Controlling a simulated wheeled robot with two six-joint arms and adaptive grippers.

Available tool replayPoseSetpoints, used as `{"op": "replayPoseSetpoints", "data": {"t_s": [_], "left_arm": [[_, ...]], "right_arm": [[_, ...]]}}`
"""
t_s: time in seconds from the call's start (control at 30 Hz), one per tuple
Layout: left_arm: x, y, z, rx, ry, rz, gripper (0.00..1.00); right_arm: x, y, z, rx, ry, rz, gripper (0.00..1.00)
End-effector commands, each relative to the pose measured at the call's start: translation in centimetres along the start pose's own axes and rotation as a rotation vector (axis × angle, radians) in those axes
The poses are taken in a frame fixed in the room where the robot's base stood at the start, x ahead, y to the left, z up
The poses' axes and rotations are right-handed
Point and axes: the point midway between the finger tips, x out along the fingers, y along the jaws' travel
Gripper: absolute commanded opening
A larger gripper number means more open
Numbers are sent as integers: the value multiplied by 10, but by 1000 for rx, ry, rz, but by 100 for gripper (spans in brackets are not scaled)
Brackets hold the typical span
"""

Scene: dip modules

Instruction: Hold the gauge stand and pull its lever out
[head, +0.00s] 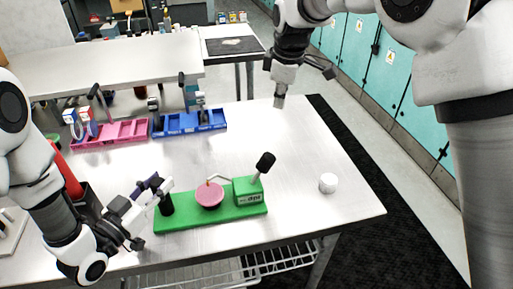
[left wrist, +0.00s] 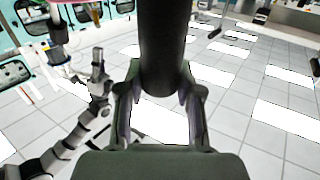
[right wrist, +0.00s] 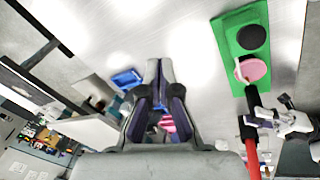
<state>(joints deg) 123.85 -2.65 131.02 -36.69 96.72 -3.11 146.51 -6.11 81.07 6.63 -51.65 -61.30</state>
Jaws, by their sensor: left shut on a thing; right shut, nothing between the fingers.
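The green gauge stand (head: 185,219) lies on the table near the front edge. It carries a black post (head: 167,206) at its left end, a pink round dial (head: 209,195) in the middle and a lever with a black knob (head: 265,162) at its right end. My left gripper (head: 162,190) is shut on the black post; the left wrist view shows the dark post (left wrist: 163,50) between its fingers. My right gripper (head: 280,99) is shut and empty, above the table's far right part, apart from the lever. The right wrist view shows the stand (right wrist: 228,50) at upper right.
A red object (head: 66,175) is close to my left arm. The table between stand and bins is mostly clear.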

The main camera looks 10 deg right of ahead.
Motion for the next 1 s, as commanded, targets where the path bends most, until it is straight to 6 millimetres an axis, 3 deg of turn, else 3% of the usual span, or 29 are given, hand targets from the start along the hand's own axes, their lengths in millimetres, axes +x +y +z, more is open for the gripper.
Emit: {"op": "replayPoseSetpoints", "data": {"t_s": [0.13, 0.2, 0.33, 0.47, 0.87, 1.0], "left_arm": [[0, 0, 0, 0, 0, 0, 0], [0, 0, 0, 0, 1, 0, 0], [0, 0, 0, 0, 1, 0, 0], [0, 0, 0, 0, 1, 0, 0], [0, 0, 0, 0, 1, 0, 0], [0, 0, 0, 0, 1, 0, 0]], "right_arm": [[-35, -59, -35, -134, 56, -243, 0], [-47, -76, -45, -182, 84, -315, 0], [-52, -90, -52, -217, 108, -368, 0], [-38, -96, -52, -217, 106, -371, 0], [42, -127, -56, -215, 103, -369, 0], [48, -122, -32, -212, 107, -369, 0]]}}
